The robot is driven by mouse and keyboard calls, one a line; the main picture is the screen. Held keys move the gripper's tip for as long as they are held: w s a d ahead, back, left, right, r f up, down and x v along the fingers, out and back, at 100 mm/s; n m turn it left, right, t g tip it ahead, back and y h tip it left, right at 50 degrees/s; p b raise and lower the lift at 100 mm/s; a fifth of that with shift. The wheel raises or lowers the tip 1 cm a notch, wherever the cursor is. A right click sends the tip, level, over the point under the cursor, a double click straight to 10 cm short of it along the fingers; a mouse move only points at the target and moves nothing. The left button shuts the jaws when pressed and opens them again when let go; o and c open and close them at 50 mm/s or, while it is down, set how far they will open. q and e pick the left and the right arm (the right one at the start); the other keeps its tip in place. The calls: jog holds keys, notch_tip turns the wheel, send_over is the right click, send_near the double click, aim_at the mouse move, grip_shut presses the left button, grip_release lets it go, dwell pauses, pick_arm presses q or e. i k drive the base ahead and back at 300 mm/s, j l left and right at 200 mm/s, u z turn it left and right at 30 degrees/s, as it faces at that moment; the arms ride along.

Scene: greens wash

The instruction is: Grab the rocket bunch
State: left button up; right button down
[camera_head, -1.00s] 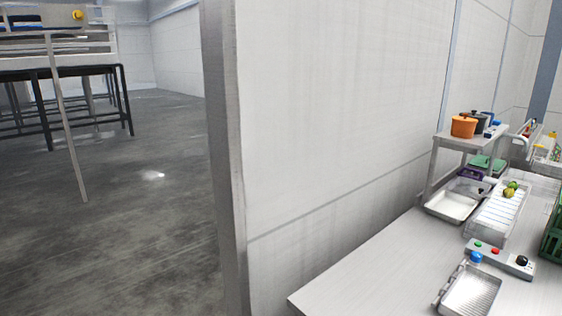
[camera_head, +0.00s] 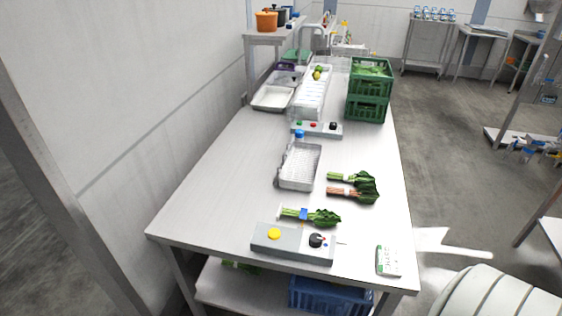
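Several leafy green bunches lie on the steel table (camera_head: 215,200). One bunch with a blue band (camera_head: 328,217) lies behind the front control box, its pale stems to the left and leaves to the right. Two more lie close together farther back at the right: a green-stemmed bunch (camera_head: 362,177) and a reddish-stemmed bunch (camera_head: 340,192). I cannot tell for certain which one is the rocket. Neither of my grippers is in view.
A grey control box (camera_head: 290,250) with a yellow button stands at the table's front edge, a small white packet (camera_head: 388,261) at its right. The table's left part is clear.

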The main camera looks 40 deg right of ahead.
aim_at(324, 218)
jog(key=z, duration=1.4)
jog(key=i+l, duration=0.1)
jog(key=l, duration=0.4)
jog(key=i+l+u, duration=0.15)
jog(key=l, duration=0.4)
